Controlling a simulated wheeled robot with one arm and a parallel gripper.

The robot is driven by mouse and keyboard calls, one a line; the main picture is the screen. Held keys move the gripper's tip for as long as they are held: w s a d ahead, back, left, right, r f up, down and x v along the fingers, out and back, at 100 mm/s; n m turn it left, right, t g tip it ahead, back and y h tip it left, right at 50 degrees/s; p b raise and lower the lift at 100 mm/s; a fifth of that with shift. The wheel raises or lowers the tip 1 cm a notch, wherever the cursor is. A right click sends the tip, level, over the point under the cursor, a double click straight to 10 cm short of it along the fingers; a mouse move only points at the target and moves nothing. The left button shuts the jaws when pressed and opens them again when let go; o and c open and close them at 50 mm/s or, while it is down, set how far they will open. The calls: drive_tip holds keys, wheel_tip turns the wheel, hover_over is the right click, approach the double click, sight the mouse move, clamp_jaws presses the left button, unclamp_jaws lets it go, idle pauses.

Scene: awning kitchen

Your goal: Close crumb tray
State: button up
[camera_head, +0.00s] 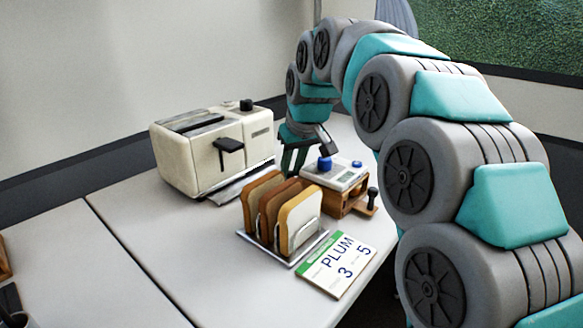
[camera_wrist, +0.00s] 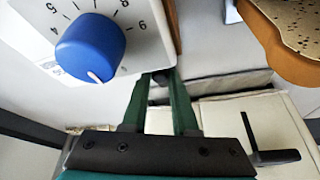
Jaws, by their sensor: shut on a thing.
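The cream toaster (camera_head: 205,155) stands at the back of the table, with a black lever on its front. Its thin metallic crumb tray (camera_head: 238,184) sticks out from the base. In the wrist view the tray (camera_wrist: 225,84) shows as a pale strip beside the toaster body (camera_wrist: 235,115). My gripper (camera_head: 295,162) reaches down between the toaster and a box with a blue knob. In the wrist view its green fingers (camera_wrist: 161,84) are shut on a small dark piece at the tray's end, apparently its handle. The contact is partly hidden.
The box with a blue knob (camera_head: 336,174) stands close to my gripper; its dial (camera_wrist: 90,48) nearly touches the fingers in the wrist view. A toast rack (camera_head: 290,262) with bread slices and a PLUM card (camera_head: 338,264) stand in front.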

clamp_jaws()
idle(0.7)
drive_tip(key=shift+w+a+r+p, duration=0.1)
drive_tip(key=shift+w+a+p, duration=0.2)
drive_tip(key=shift+w+a, duration=0.55)
drive_tip(key=shift+w+a+p, duration=0.25)
drive_tip(key=shift+w+a, duration=0.35)
drive_tip(key=shift+a, duration=0.4)
drive_tip(key=o, duration=0.8)
unclamp_jaws()
drive_tip(key=shift+a, duration=0.1)
